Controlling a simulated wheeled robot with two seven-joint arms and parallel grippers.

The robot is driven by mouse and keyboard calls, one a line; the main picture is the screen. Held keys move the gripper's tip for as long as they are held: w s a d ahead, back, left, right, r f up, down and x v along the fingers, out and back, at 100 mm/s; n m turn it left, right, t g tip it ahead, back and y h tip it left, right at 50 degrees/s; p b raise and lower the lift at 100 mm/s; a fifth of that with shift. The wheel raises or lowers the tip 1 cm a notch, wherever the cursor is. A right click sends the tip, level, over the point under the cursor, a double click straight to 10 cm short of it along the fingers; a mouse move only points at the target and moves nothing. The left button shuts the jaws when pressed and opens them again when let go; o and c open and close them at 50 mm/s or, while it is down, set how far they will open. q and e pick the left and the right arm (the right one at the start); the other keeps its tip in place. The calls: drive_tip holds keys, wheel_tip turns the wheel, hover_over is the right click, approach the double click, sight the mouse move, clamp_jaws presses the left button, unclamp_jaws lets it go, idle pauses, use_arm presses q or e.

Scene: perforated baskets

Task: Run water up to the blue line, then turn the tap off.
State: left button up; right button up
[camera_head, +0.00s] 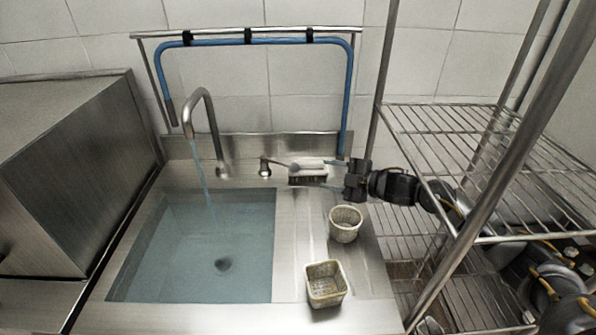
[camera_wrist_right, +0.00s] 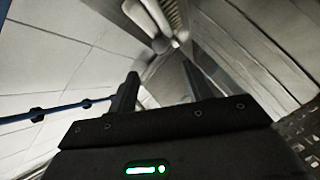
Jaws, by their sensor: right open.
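The tap spout (camera_head: 204,112) arches over the sink basin (camera_head: 125,270), and a thin stream of water (camera_head: 201,178) runs from it. Bluish water (camera_head: 180,255) covers the basin floor and the dark drain shows through it. I cannot make out a blue line on the basin walls. The tap lever (camera_head: 281,164) sticks out to the right from its small base behind the basin. My right gripper (camera_head: 325,175) is open, pointing left, to the right of the lever's end and apart from it. It also shows in the right wrist view (camera_wrist_right: 158,82). My left gripper is out of view.
A white brush (camera_head: 308,170) with dark bristles is by my right fingers at the back ledge. A round basket (camera_head: 345,224) and a square basket (camera_head: 325,284) stand on the drainboard. A wire rack (camera_head: 480,150) stands right; a blue hose (camera_head: 351,95) hangs behind.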

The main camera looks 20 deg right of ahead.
sight(299, 169)
drive_tip(key=p+x, duration=0.1)
drive_tip(key=x, duration=0.9)
drive_tip(key=shift+a, duration=0.1)
clamp_jaws()
